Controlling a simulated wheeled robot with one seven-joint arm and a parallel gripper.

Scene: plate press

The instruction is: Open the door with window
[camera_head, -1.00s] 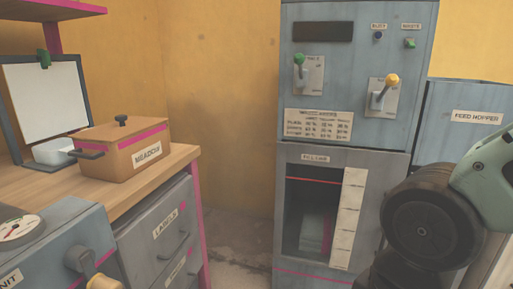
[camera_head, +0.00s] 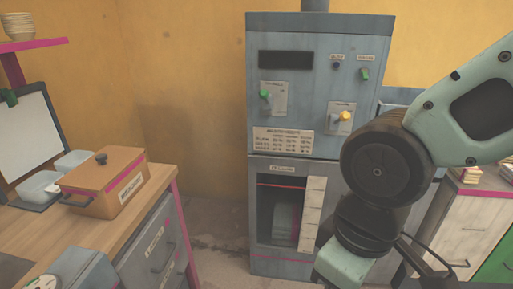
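The door with a window (camera_head: 265,172) is the grey lower front of a tall blue-grey machine (camera_head: 315,45). Its dark window (camera_head: 267,215) shows a pale block inside, with a red line across the top of the window. A pale marked strip (camera_head: 312,213) runs down the window's right side. The door looks closed; I cannot make out a handle. My arm covers the area just right of the door.
The machine's upper front has a green-tipped lever (camera_head: 265,96) and a yellow-tipped lever (camera_head: 346,116). A wooden counter (camera_head: 80,230) with a brown lidded box (camera_head: 103,183) stands left. Floor shows between counter and machine. A pale cabinet (camera_head: 465,222) stands right.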

